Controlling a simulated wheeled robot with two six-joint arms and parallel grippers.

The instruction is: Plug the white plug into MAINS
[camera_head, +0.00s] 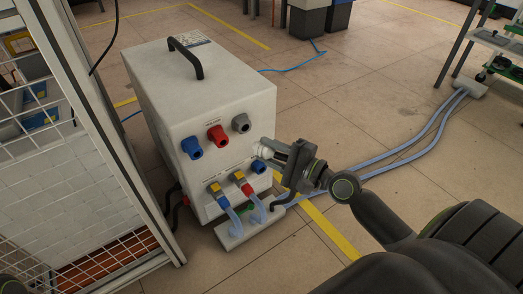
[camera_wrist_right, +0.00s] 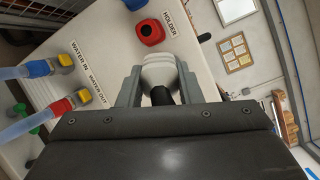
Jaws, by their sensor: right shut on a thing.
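The white plug (camera_head: 267,149) is between the fingers of my right gripper (camera_head: 274,152), close to the front face of the white heater box (camera_head: 205,100). In the right wrist view the plug (camera_wrist_right: 160,72) sits upright between both grey fingers, its dark rear end towards the palm. My right gripper (camera_wrist_right: 158,84) is shut on it. The plug's front end faces the box; whether it touches the face or a socket, I cannot tell. I cannot read a MAINS label in either view. My left gripper is not in view.
The box face has blue (camera_head: 192,147), red (camera_head: 217,136) and grey (camera_head: 240,123) connectors in its upper row, and a blue one (camera_head: 259,166) just below the plug. Water hoses (camera_head: 232,216) hang lower. A wire-mesh cage (camera_head: 75,170) stands left.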

